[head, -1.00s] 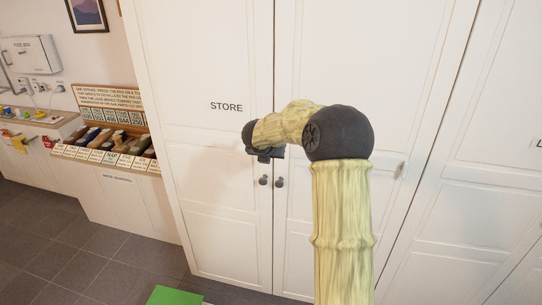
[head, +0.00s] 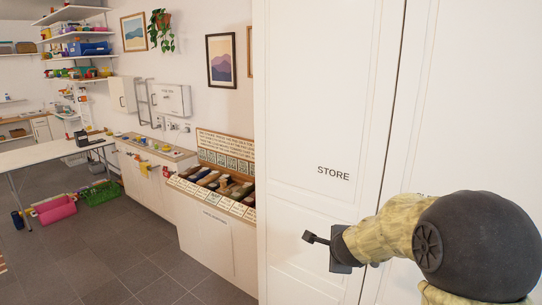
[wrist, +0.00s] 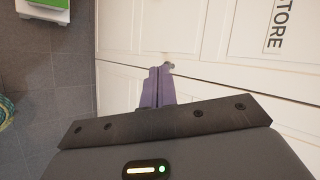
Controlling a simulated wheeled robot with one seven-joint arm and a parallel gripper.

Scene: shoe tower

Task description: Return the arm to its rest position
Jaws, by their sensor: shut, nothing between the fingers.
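My arm is bent across the lower right of the head view, with a dark round joint and pale yellow sleeves. My gripper (head: 309,237) points left in front of the white STORE cupboard (head: 306,120). In the wrist view my gripper (wrist: 158,72) shows as two purple fingers lying together, with nothing between them. The fingertips appear close to a small door knob (wrist: 168,64); I cannot tell whether they touch it.
Farther left are a long white table (head: 50,152), a pink crate (head: 54,208) and a green crate (head: 100,193). The grey floor (head: 110,255) between is clear.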

